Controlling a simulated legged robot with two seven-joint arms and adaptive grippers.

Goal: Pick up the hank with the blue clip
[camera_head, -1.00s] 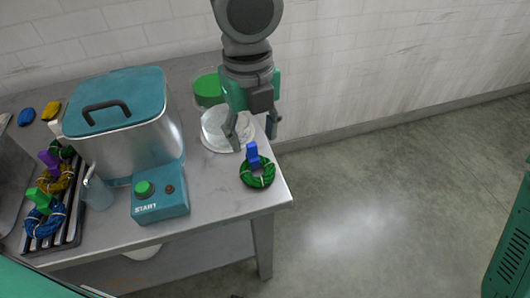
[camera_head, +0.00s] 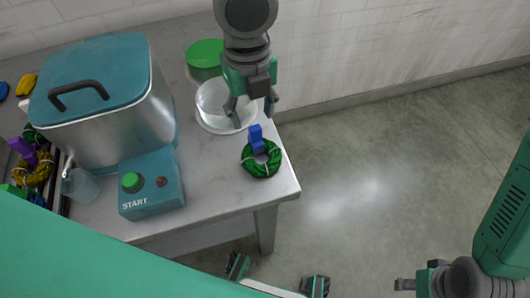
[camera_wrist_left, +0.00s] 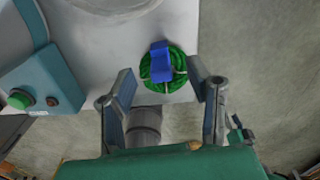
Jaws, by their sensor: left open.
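The hank with the blue clip is a green coil (camera_head: 261,167) with pale ties, lying near the table's right corner. Its blue clip (camera_head: 256,138) stands up from the coil's far side. In the left wrist view the hank (camera_wrist_left: 158,88) shows beyond the fingertips, roughly between their lines. My left gripper (camera_head: 252,110) is open and empty, above the table on the far side of the hank and apart from it. My right gripper (camera_head: 408,284) is partly seen at the bottom edge, away from the table; its jaws are not clear.
A white dish (camera_head: 218,123) and a green-lidded tub (camera_head: 205,52) stand behind the hank. A lidded metal pot (camera_head: 110,125), a START box (camera_head: 150,190) and a cup (camera_head: 80,187) stand left. A hank with a purple clip (camera_head: 38,172) is farther left. Bare tabletop surrounds the green hank.

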